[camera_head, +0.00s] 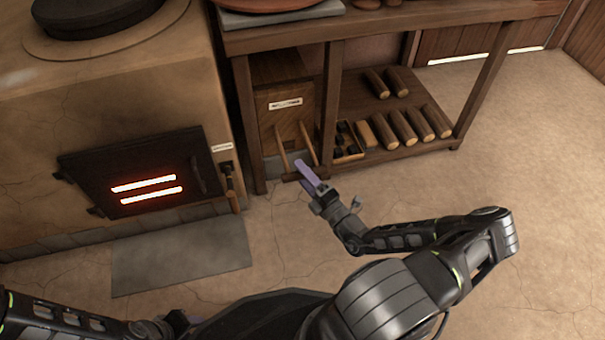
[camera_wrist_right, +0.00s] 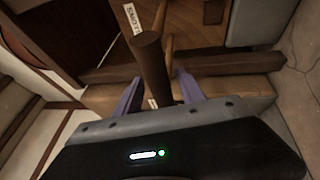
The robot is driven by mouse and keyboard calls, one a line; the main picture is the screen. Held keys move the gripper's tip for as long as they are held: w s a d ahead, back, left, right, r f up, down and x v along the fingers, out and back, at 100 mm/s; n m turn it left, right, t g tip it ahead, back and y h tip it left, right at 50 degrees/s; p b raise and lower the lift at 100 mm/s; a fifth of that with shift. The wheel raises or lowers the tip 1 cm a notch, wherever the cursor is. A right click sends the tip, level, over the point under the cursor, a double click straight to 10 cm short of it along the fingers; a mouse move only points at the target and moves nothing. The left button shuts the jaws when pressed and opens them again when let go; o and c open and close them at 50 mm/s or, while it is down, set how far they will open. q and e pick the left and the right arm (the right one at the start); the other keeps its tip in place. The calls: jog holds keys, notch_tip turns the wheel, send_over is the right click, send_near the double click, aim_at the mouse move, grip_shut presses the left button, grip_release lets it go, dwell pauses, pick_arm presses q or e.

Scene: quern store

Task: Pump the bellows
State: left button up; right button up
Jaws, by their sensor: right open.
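The bellows (camera_head: 285,110) appear as a wooden box with a pale label under the table, beside the stove. Two light rods come out of its front to a dark wooden crossbar handle (camera_head: 291,177).
The stove's dark door (camera_head: 145,172) shows two glowing slots, left of the bellows. A grey slab (camera_head: 181,257) lies on the floor before it. Logs (camera_head: 404,127) and a small box of dark lumps (camera_head: 347,141) sit on the low shelf. Floor at right is clear.

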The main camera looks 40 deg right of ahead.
jog(key=shift+c, duration=0.6)
grip_shut()
dwell(0.7)
